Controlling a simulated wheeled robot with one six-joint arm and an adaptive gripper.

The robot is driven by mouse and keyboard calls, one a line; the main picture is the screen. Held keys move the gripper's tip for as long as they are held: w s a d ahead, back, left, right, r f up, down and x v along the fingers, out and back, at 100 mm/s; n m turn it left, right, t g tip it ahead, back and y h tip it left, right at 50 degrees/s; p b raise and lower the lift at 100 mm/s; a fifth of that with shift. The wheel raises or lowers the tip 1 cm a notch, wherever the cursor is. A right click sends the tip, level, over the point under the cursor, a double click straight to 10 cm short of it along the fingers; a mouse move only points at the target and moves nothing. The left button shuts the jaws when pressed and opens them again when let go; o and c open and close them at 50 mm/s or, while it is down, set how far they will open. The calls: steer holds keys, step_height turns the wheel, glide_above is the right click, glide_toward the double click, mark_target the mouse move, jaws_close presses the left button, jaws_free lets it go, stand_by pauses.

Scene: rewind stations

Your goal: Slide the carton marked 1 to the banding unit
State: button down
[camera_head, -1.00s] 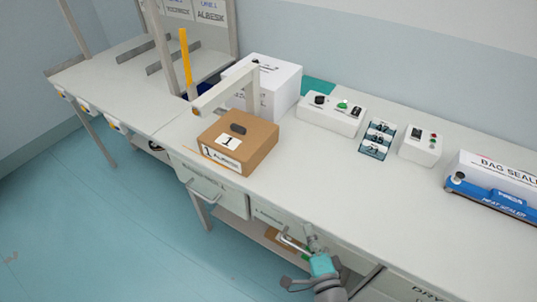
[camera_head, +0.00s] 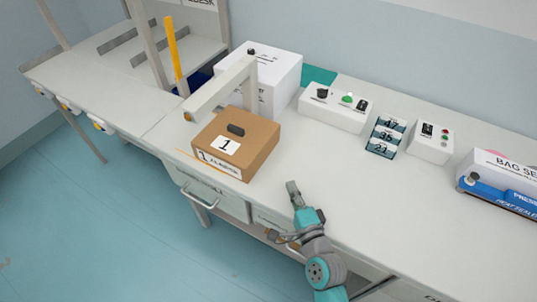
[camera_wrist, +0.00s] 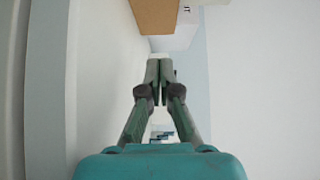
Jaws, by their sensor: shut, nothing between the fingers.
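The brown carton marked 1 (camera_head: 236,143) sits on the bench top in the head view, with a dark handle-like piece and a white label on top. A pale arch (camera_head: 222,88) rises beside and behind it, next to a white box-shaped unit (camera_head: 265,80); I cannot tell for certain which is the banding unit. My gripper (camera_head: 292,187) is shut and empty, above the bench's front edge, to the right of the carton and apart from it. In the wrist view my fingers (camera_wrist: 160,68) are together, and the carton (camera_wrist: 155,14) shows beyond them at the top.
A white control box with buttons (camera_head: 335,108), a dark number display (camera_head: 386,136), a smaller button box (camera_head: 430,142) and a bag sealer (camera_head: 500,180) stand along the back and right. A yellow post (camera_head: 176,55) stands at left. Bench between gripper and carton is clear.

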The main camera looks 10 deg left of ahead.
glide_toward(266, 150)
steer(key=w, duration=0.2)
steer(key=w+d, duration=0.1)
steer(key=w, duration=0.1)
steer(key=shift+d, duration=0.25)
steer(key=a, duration=0.1)
steer(key=w+a, duration=0.1)
steer(key=shift+w+a, duration=0.1)
steer(key=shift+a, duration=0.2)
steer(key=shift+w+a, duration=0.3)
steer(key=shift+a, duration=0.45)
